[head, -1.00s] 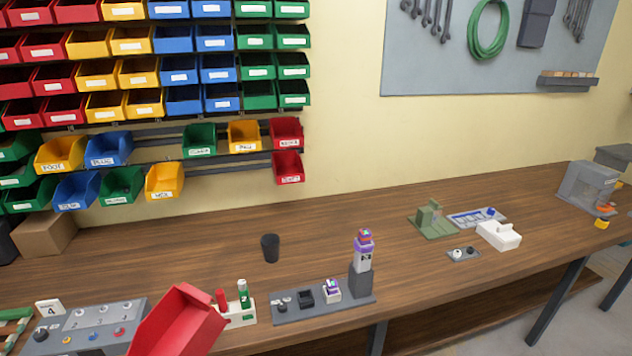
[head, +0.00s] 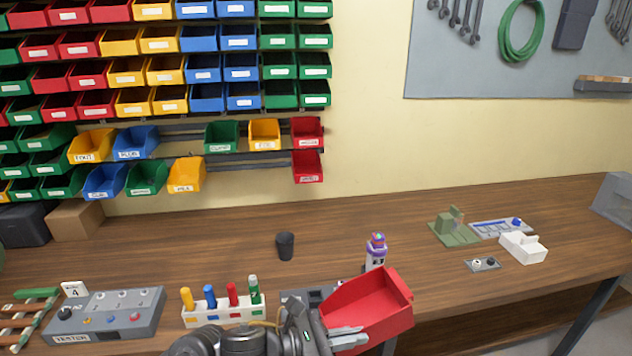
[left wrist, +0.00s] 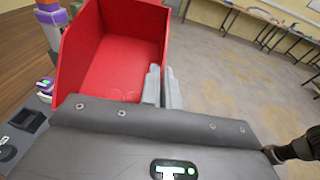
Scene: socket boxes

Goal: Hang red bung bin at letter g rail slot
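A red bin (head: 368,309) is held above the bench's front edge, tilted, with its open side up. My left gripper (head: 346,338) is shut on the bin's wall. In the left wrist view the red bin (left wrist: 118,50) looks empty, and the fingertips (left wrist: 163,88) close on its right side. The wall rails carry two rows of hung bins. The upper rail (head: 180,138) has a gap between a blue bin (head: 136,142) and a green bin (head: 221,135). The lower rail (head: 245,163) has a wide gap between a yellow bin (head: 187,174) and a red bin (head: 308,166). I cannot make out slot letters. My right gripper is out of view.
A black cup (head: 285,246) stands on the bench (head: 200,245) below the rails. A tester box (head: 110,314), a rack of coloured pegs (head: 224,312) and a purple-topped column (head: 376,250) stand near the front. Green and white fixtures are at right. Full bin rows hang above the rails.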

